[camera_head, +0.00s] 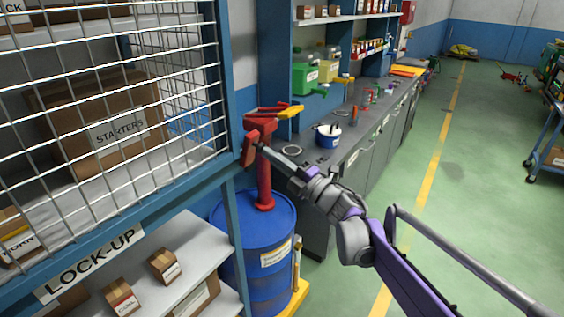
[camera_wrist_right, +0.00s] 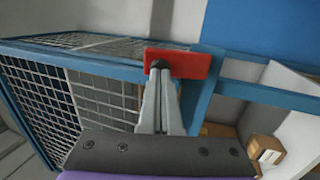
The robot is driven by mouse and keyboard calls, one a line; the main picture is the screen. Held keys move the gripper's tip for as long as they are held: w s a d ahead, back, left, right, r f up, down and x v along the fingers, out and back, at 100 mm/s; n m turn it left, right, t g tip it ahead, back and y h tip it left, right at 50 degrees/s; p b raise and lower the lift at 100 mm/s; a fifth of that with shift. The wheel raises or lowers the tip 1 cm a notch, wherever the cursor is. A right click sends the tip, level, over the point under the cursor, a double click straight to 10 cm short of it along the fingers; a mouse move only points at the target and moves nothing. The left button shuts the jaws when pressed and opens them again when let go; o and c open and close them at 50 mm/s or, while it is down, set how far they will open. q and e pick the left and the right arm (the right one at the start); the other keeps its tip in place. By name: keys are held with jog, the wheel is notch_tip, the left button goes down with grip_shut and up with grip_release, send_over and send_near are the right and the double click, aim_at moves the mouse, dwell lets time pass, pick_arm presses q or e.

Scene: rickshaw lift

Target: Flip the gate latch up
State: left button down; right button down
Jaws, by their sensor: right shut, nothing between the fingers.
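The gate (camera_head: 218,80) is a blue frame with wire mesh at the left of the head view; it also shows in the wrist view (camera_wrist_right: 100,55). The red latch (camera_head: 249,150) sits on the gate's right upright. In the wrist view the latch (camera_wrist_right: 190,64) is a red block crossing the blue post. My right gripper (camera_head: 262,147) is shut and empty, with its tips right at the latch. In the wrist view the fingertips (camera_wrist_right: 160,72) overlap the latch's left part; I cannot tell if they touch. My left gripper is out of view.
A blue drum (camera_head: 262,245) with a red pump (camera_head: 265,170) stands just behind the gate post. A workbench (camera_head: 365,135) with tools and containers runs behind it. A grey tubular bar (camera_head: 465,260) crosses the lower right. The green floor (camera_head: 480,160) beyond is largely clear.

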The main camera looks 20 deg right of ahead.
aim_at(254, 138)
dwell(0.3)
jog(key=r+p, duration=0.1)
jog(key=w+a+r, duration=0.1)
jog(key=shift+w+r+p, duration=0.1)
jog(key=shift+r+p, duration=0.25)
jog(key=shift+r, duration=0.05)
jog(key=shift+w+a+r, duration=0.15)
jog(key=shift+w+a, duration=0.1)
jog(key=shift+w, duration=0.05)
jog(key=shift+d, duration=0.1)
jog(key=shift+s, duration=0.1)
jog(key=shift+f, duration=0.2)
